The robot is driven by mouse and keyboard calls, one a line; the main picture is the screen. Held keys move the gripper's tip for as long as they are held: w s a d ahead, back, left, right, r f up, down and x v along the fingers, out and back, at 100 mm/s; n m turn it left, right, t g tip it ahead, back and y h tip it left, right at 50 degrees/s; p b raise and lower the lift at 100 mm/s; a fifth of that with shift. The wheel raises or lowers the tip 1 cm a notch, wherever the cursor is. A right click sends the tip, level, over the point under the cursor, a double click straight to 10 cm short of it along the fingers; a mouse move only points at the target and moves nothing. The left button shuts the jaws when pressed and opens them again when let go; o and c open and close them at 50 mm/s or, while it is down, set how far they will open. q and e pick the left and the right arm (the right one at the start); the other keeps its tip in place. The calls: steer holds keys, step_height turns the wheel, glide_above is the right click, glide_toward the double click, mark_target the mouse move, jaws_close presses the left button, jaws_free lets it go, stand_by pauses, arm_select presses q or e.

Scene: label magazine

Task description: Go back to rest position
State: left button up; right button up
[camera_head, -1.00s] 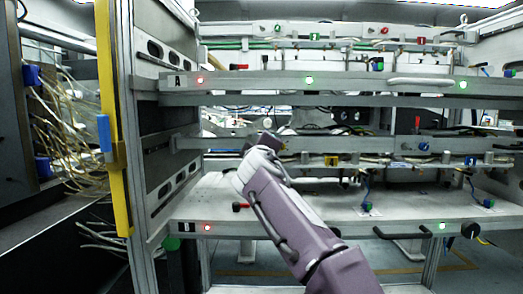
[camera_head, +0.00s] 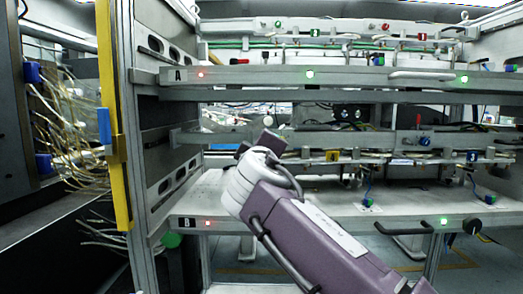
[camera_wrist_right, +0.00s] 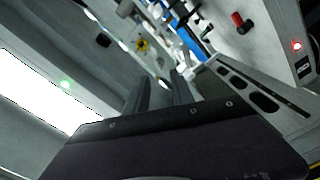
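My right arm comes in from the bottom right of the head view. Its gripper (camera_head: 262,146) is at the arm's far end, in front of the rack's middle and lower shelves. Its two dark fingertips look apart, and no object shows between them. In the right wrist view the dark fingers (camera_wrist_right: 163,92) also stand apart with nothing held. They point toward rack parts that I see at a slant. My left arm and gripper are not in view.
The metal rack has an upper shelf (camera_head: 250,80) marked A and a lower shelf (camera_head: 320,227) marked B. A yellow post (camera_head: 115,160) stands at the left beside loose cables (camera_head: 70,135).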

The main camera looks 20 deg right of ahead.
steer(key=w+d+g+h+p, duration=0.2)
steer(key=d+p, duration=0.3)
steer(key=s+d+f+m+g+y+p, duration=0.1)
steer(key=s+d+f+g+p, duration=0.15)
steer(key=f, duration=0.85)
steer(key=s+d+f+m+g+y+p, duration=0.15)
steer(key=f+g, duration=0.25)
steer(key=f, duration=0.6)
steer(key=s+a+f+m+g+y+p, duration=0.1)
steer(key=s+a+f+m+g+y, duration=0.2)
steer(key=s+f, duration=0.85)
steer(key=s+a+f+m+g+y+p, duration=0.25)
steer(key=s+f+g, duration=0.25)
steer(key=s+f, duration=0.65)
step_height(320, 180, up, 38)
steer(key=w+p, duration=0.1)
steer(key=p, duration=3.6)
steer(key=shift+w+a+r+m+h, duration=0.15)
steer(key=shift+w+a+m+h, duration=0.25)
